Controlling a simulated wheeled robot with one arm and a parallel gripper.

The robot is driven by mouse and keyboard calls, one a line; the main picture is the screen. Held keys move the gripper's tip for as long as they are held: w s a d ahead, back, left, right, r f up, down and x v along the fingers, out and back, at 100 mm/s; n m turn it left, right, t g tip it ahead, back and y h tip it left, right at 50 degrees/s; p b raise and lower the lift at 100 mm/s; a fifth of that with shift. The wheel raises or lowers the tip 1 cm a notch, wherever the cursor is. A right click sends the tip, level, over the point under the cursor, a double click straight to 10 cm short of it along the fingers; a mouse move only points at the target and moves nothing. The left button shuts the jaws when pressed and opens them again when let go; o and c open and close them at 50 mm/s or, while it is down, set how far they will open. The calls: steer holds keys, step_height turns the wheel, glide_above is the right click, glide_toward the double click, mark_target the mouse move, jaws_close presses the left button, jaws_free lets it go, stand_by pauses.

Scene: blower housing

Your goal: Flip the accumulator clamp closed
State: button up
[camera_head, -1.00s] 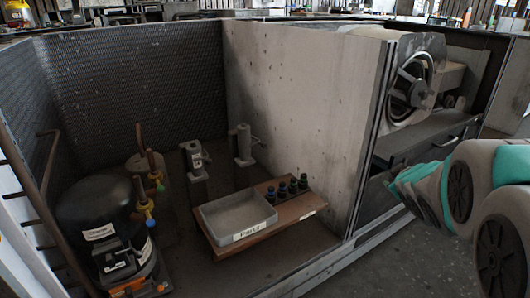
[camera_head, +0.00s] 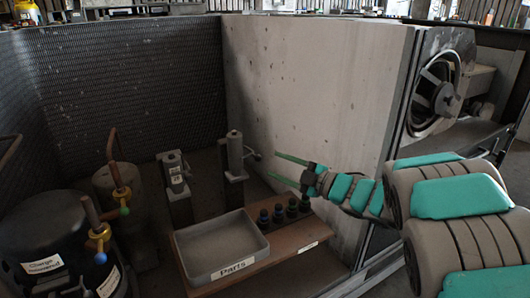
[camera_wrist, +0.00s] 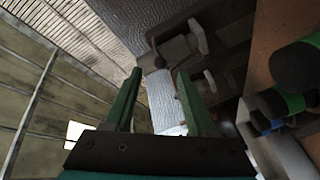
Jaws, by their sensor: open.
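A grey upright cylinder on a post (camera_head: 234,158) stands by the pale wall in the head view; it looks like the accumulator. A thin lever (camera_head: 251,154) sticks out from its right side, probably the clamp's arm, and it stands away from the cylinder. My gripper (camera_head: 273,164) is open and empty, its two green fingers pointing left at the lever, with a small gap seeming to remain. In the wrist view the open fingers (camera_wrist: 160,72) show in front of grey fixtures (camera_wrist: 180,48). I cannot tell there which one is the clamp.
A second post fixture with labels (camera_head: 175,172) stands to the left. A grey parts tray (camera_head: 184,262) and several dark-capped fittings (camera_head: 291,207) sit on a brown board (camera_head: 292,240) below my gripper. The pale wall (camera_head: 310,80) is close behind. A black tank (camera_head: 45,240) is at left.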

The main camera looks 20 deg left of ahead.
mark_target(258, 159)
steer(key=x, duration=0.7)
steer(key=shift+a+b, duration=0.25)
steer(key=shift+b, duration=0.15)
jaws_close()
steer(key=shift+f, duration=0.1)
stand_by(1.0)
